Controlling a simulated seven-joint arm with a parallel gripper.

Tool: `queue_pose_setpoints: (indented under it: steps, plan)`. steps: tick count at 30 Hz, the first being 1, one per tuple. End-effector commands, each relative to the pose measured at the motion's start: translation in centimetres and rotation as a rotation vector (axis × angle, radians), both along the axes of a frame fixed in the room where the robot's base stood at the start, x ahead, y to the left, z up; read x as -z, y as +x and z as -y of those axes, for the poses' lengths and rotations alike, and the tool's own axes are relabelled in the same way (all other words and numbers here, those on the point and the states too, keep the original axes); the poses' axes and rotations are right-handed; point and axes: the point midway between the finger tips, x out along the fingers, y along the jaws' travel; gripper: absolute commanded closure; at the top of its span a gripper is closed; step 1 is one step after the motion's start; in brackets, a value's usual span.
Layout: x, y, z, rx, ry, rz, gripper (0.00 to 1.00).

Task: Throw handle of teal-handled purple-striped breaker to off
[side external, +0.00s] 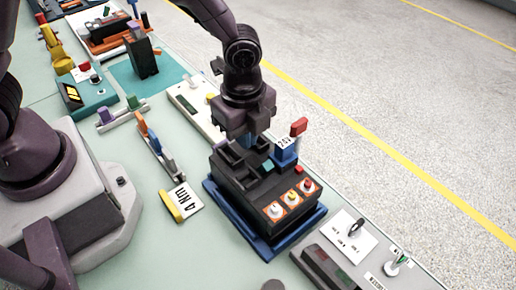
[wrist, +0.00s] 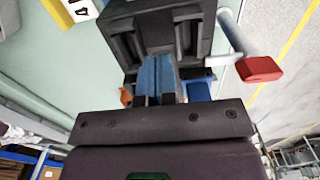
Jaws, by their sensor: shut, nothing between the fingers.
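A black breaker unit (side external: 240,180) stands on a blue base (side external: 262,240) right of centre, and it also shows in the wrist view (wrist: 122,42). A small teal piece (side external: 268,166) shows on its top; I cannot tell whether it is the teal handle. No purple stripe can be made out on the unit. My gripper (side external: 258,146) points down over the unit's top, its lower end partly hidden. In the wrist view, its blue fingers (wrist: 157,82) are together with nothing held, at a recess of the unit. I cannot tell whether they touch it.
A red-tipped lever (side external: 299,127) on a blue block stands close to the right of my gripper; it also shows in the wrist view (wrist: 257,69). A yellow-edged label (side external: 181,203) lies left of the unit. A grey bar with a purple block (side external: 106,115) lies further left.

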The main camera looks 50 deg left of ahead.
Motion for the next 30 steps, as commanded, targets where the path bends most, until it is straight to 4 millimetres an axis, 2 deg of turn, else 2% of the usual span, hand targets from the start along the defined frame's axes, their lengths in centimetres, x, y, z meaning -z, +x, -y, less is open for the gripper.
queue_pose_setpoints:
  steps: [16, 30]
  plan:
    - [-5.5, 0.1, 0.0, -0.001, -0.001, 0.003, 1.00]
    - [-6.0, 0.0, 0.0, 0.000, 0.000, 0.000, 1.00]
